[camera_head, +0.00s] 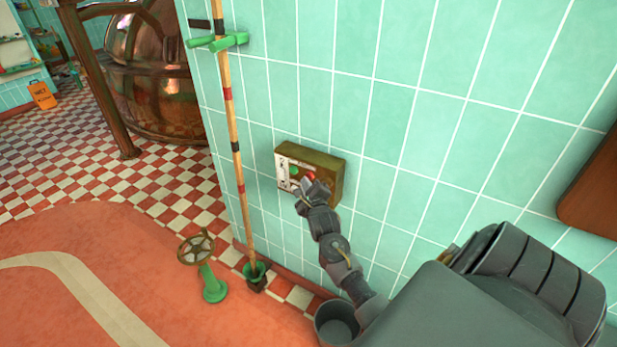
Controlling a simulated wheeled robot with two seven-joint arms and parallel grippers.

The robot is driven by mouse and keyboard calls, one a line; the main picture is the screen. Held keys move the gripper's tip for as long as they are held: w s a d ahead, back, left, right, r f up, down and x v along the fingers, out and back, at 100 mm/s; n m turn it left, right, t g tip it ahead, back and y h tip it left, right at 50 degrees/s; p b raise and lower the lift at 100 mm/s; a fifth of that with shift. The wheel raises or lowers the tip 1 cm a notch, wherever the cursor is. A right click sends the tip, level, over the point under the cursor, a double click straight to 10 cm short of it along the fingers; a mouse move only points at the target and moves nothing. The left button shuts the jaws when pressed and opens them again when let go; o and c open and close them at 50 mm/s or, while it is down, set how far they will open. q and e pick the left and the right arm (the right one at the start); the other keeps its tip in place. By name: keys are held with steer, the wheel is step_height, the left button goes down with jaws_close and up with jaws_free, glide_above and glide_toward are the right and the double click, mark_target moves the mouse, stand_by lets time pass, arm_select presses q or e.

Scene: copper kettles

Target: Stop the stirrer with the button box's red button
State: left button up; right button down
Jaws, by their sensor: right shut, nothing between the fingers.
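The button box (330,164) is a brown, worn box fixed on the green tiled wall, with a pale front panel. A green button (294,171) and a red button (310,175) show on that panel. My right gripper (309,187) is shut and empty, in front of the panel just below the red button. It hides the panel's lower right part. I cannot tell whether the fingertips touch the red button. My left gripper is not in view. The stirrer itself is not identifiable in this view.
A striped pole (230,110) stands against the wall's corner, left of the box, with a green bracket (217,42). A handwheel on a green stand (210,280) is on the floor. A copper kettle (155,85) stands at the back left. A brown board (592,185) hangs at right.

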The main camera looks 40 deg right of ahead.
steer(key=shift+s+a, duration=0.1)
steer(key=shift+a, duration=0.35)
steer(key=a, duration=0.1)
steer(key=s+a+p, duration=0.1)
steer(key=a, duration=0.2)
steer(key=shift+s+a+p, duration=0.25)
steer(key=shift+a+p, duration=0.1)
steer(key=shift+a, duration=0.05)
stand_by(0.8)
